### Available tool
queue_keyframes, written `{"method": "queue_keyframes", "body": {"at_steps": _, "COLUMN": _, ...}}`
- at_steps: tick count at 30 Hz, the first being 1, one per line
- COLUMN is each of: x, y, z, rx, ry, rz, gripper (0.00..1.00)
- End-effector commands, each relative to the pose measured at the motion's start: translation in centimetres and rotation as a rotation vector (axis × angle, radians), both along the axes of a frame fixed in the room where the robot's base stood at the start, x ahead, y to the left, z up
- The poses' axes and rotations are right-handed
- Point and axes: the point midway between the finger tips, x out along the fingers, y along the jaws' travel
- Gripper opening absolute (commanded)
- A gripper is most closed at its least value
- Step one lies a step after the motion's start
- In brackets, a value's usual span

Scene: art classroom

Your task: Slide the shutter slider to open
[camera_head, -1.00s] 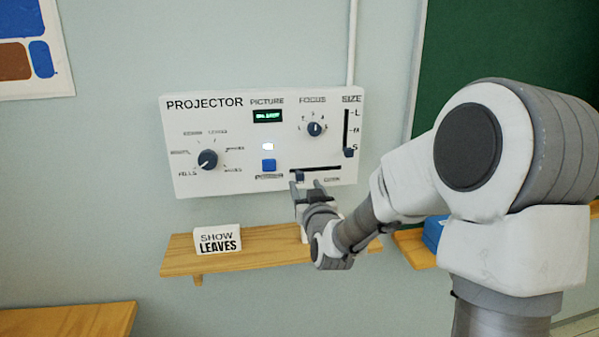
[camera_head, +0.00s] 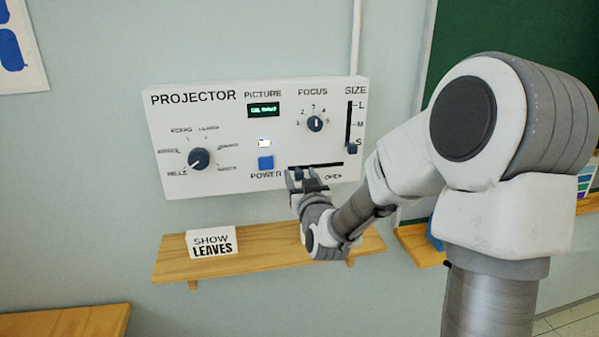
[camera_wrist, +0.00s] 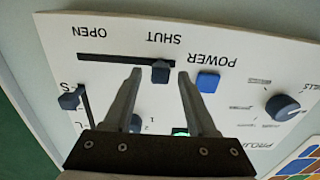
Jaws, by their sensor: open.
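The white projector panel (camera_head: 225,112) is on the wall. Its shutter slider is a small dark blue knob (camera_wrist: 161,72) on a black horizontal slot (camera_head: 328,165). In the wrist view, which shows the panel upside down, the knob sits at the end marked SHUT; OPEN is at the slot's other end. In the head view the OPEN end is on the right. My gripper (camera_head: 304,179) is open, with its two fingers on either side of the knob in the wrist view. I cannot tell whether a finger touches it. My gripper partly hides the knob in the head view.
The blue power button (camera_head: 265,162) is just left of the slot. The size slider (camera_head: 351,148), focus knob (camera_head: 315,123) and picture knob (camera_head: 199,159) are on the same panel. A wooden shelf (camera_head: 240,261) with a "SHOW LEAVES" sign (camera_head: 211,243) is below.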

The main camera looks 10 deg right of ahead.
Motion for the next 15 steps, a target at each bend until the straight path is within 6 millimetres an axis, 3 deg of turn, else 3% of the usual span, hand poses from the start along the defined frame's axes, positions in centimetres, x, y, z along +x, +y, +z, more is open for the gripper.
{"method": "queue_keyframes", "body": {"at_steps": 11, "x": -0.04, "y": 0.00, "z": -0.01, "rx": 0.000, "ry": 0.000, "rz": 0.000, "gripper": 0.57}}
{"method": "queue_keyframes", "body": {"at_steps": 15, "x": -0.04, "y": 0.00, "z": 0.00, "rx": 0.000, "ry": 0.000, "rz": 0.000, "gripper": 0.32}}
